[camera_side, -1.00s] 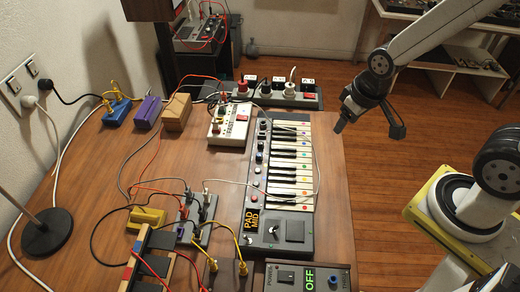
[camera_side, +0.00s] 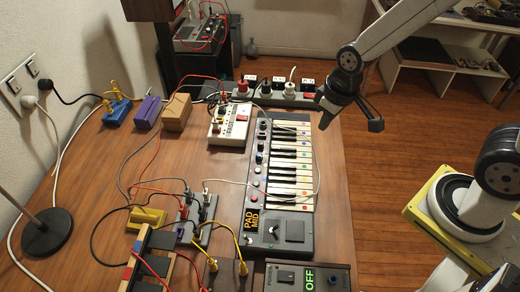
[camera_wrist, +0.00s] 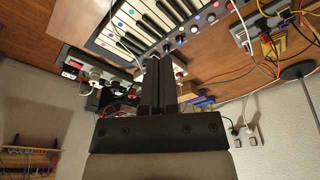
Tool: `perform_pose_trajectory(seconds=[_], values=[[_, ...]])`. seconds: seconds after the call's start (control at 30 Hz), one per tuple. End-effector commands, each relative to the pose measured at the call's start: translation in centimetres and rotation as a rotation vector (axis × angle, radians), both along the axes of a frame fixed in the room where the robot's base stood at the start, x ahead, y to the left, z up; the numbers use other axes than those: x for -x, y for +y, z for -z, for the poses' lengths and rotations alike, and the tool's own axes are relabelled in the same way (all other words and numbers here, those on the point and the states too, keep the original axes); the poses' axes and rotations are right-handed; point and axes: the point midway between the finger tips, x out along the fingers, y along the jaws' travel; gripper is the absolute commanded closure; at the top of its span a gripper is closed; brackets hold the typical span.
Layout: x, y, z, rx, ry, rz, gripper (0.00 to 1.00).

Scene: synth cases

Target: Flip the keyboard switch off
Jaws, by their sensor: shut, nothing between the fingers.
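The keyboard (camera_side: 288,185), marked PAD MID, lies on the wooden table with white and black keys, knobs and colored buttons; part of it also shows in the wrist view (camera_wrist: 140,25). A control box (camera_side: 308,277) at the near edge has a POWER switch (camera_side: 286,276) and a green OFF display. A power strip (camera_side: 275,97) with plugs and red switches lies behind the keyboard. Which switch serves the keyboard, I cannot tell. My gripper (camera_side: 324,127) is shut and empty, above the keyboard's far right end. Its fingers (camera_wrist: 158,62) are together in the wrist view.
A small white device (camera_side: 229,125) stands left of the keyboard's far end. Cables cross the table among several boxes and a lamp base (camera_side: 47,232) at left. A strip of bare table lies right of the keyboard.

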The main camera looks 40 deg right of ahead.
Motion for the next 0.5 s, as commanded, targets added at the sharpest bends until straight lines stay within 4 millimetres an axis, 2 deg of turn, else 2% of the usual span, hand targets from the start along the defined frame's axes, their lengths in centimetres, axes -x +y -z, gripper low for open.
perform_pose_trajectory(seconds=[0.23, 0.5], values=[[-3.1, 5.1, 1.3, 0.006, 0.066, -0.187, 1.0], [-5.1, 11.3, 3.2, 0.013, 0.138, -0.394, 1.0]])
